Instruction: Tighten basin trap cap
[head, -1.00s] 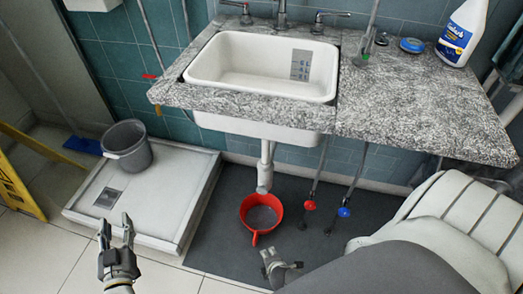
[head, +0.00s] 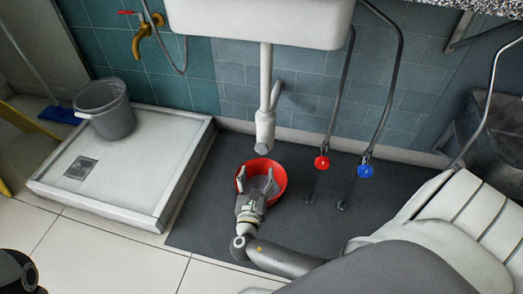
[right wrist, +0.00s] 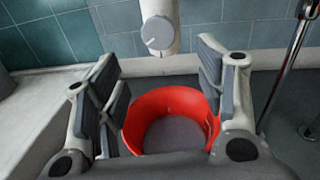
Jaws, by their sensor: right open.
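The basin trap (head: 265,125) hangs on the white drain pipe below the basin, with a grey round cap (head: 263,147) at its lower end. In the right wrist view the cap (right wrist: 158,34) faces me above the gap between the fingers, with a light line across its face. My right gripper (head: 256,184) is open and empty, below the cap and apart from it, in front of the red bucket (head: 276,167). Its two fingers also show in the right wrist view (right wrist: 158,75). A dark part of my left arm shows at the lower left edge; its gripper does not show.
The red bucket (right wrist: 133,126) stands on the dark mat under the trap. Red (head: 322,162) and blue (head: 365,171) valves on supply pipes stand to the right. A shower tray (head: 60,196) with a grey bucket (head: 108,115) is at left. The basin (head: 260,22) overhangs.

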